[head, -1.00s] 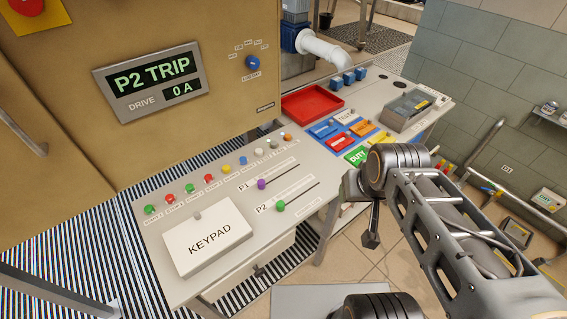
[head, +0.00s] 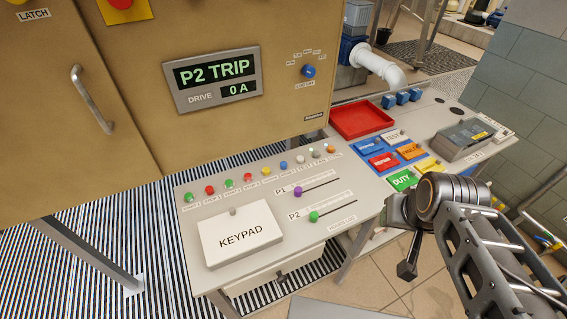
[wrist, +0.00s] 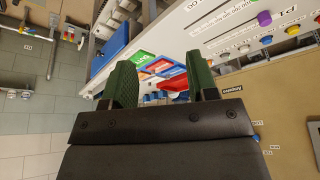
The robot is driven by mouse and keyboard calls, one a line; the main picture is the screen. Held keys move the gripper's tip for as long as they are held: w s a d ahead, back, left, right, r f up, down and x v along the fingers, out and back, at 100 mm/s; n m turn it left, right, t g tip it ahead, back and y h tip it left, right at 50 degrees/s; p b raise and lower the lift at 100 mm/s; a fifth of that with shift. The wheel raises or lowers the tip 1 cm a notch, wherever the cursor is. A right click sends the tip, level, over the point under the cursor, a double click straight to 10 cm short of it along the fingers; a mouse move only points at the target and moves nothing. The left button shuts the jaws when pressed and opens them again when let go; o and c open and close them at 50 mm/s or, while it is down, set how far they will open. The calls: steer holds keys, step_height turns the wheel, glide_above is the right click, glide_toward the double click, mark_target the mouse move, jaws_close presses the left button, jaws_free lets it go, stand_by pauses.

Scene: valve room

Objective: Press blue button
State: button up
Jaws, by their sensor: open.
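The blue button (head: 283,165) is a small round cap in the row of coloured buttons along the back of the pale console (head: 345,216), between a yellow button (head: 266,171) and a white one (head: 300,160). In the wrist view the row is at the upper right, partly cut off, with the blue button (wrist: 244,49) small there. My gripper (wrist: 160,76) is open, with two green pads apart and nothing between them. It is clear of the blue button. The head view shows my arm at the lower right, but I cannot make out the fingertips there.
A keypad box (head: 240,235) and two slider knobs, purple (head: 298,192) and green (head: 314,217), are in front of the button row. A red tray (head: 362,120) and coloured tiles (head: 383,162) lie to the right. The tan cabinet (head: 150,120) rises behind the console.

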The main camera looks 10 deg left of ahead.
jaws_close()
stand_by(1.4)
